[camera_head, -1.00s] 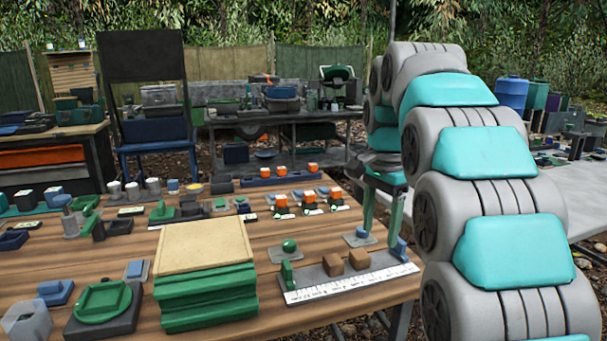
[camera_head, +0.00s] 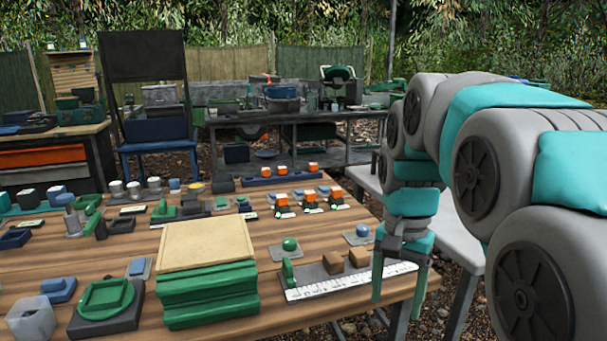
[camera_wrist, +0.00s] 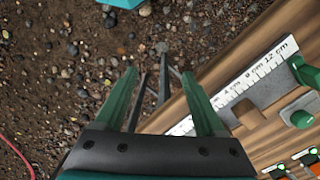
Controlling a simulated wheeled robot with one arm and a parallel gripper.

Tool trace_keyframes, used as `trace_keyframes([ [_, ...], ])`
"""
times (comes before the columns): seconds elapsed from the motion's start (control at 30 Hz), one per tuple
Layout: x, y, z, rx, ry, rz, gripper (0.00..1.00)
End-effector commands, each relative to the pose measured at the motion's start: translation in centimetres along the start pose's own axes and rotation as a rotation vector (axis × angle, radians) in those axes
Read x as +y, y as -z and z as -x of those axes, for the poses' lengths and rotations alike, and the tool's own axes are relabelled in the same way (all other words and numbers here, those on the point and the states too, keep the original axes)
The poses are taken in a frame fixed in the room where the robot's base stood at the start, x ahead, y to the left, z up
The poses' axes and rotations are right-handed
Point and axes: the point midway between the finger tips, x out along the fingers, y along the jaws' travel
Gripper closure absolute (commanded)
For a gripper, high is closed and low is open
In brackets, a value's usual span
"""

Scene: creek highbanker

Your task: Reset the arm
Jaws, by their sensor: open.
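My gripper (camera_head: 398,288) hangs fingers down at the right edge of the wooden table, in front of the right end of a ruler board (camera_head: 330,286). Its two green fingers are apart with nothing seen between them. In the wrist view my gripper (camera_wrist: 159,78) points at stony ground beside the table edge, and its right finger overlaps the ruler board (camera_wrist: 240,84). One brown block (camera_wrist: 248,113) shows in the wrist view. The gripper hides the board's far right end in the head view.
The wooden table (camera_head: 285,325) holds a green box with a tan lid (camera_head: 207,245), a round green dish (camera_head: 105,297) and several small parts. A pale table (camera_head: 460,240) stands behind my arm. Open gravel (camera_wrist: 60,80) lies beside the table.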

Motion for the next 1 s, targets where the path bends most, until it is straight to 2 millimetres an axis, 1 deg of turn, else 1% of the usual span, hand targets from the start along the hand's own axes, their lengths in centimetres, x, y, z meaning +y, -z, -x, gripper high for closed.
trace_keyframes([
  [0.03, 1.0, -1.4, -1.0, -0.011, -0.007, 0.040, 0.28],
  [0.23, 4.5, -6.3, -5.1, -0.031, -0.016, 0.223, 0.28],
  [0.5, 9.5, -13.1, -11.4, -0.069, -0.029, 0.469, 0.28],
  [0.6, 10.9, -15.1, -13.4, -0.080, -0.032, 0.543, 0.28],
  [0.7, 11.9, -16.4, -14.7, -0.086, -0.032, 0.594, 0.28],
  [0.8, 12.4, -17.2, -15.5, -0.089, -0.033, 0.623, 0.28],
  [1.0, 12.5, -17.4, -15.7, -0.089, -0.032, 0.634, 0.28],
])
